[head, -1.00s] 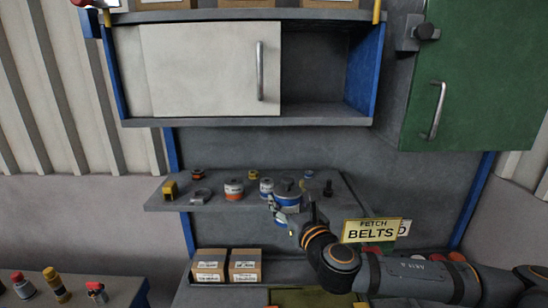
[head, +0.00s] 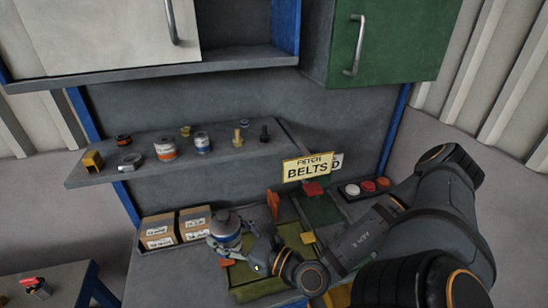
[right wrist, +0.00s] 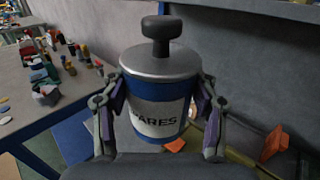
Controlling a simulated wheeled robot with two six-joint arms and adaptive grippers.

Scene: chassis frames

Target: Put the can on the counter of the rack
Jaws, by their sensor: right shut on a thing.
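The can (head: 224,226) has a grey lid with a dark knob, a blue band and a white label ending in "ARES". It also shows in the right wrist view (right wrist: 158,112). My right gripper (right wrist: 160,100) is shut on it, one finger on each side, and holds it upright. In the head view my right gripper (head: 240,245) and the can are over the rack's counter (head: 165,285), right of the cardboard boxes. I cannot tell whether the can touches the counter. My left gripper is not in view.
Two cardboard boxes (head: 176,229) stand just left of the can. A green tray (head: 262,282) lies at its right. Above, a shelf (head: 225,163) holds several small cans and parts. A "BELTS" sign (head: 307,167) and a button panel (head: 366,187) are farther right.

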